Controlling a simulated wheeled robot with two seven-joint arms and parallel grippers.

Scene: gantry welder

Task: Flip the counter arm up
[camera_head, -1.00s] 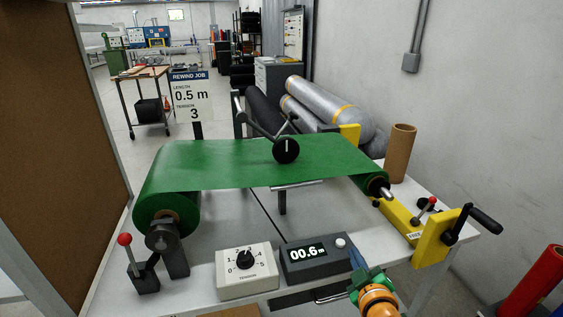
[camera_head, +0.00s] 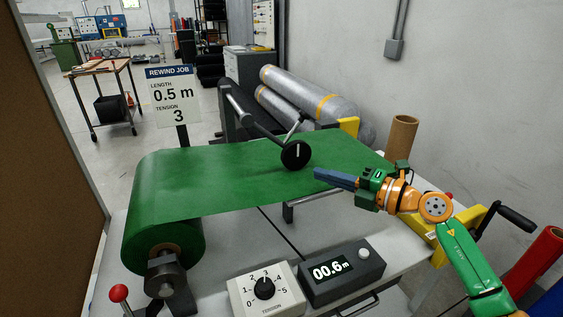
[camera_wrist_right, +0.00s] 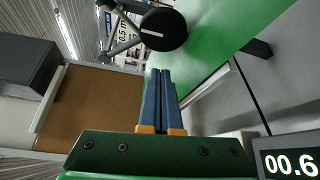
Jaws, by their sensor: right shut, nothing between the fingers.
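The counter arm (camera_head: 262,132) is a dark bar that slopes down from its post to a black wheel (camera_head: 296,155) with a white mark. The wheel rests on, or just above, the green sheet (camera_head: 220,175). My left gripper is out of view.
A counter box (camera_head: 340,275) reads 00.6 m, with a tension dial box (camera_head: 264,290) beside it. A sign (camera_head: 172,97) asks for 0.5 m and tension 3. A yellow crank bracket (camera_head: 463,235) and cardboard tube (camera_head: 401,138) stand at the right.

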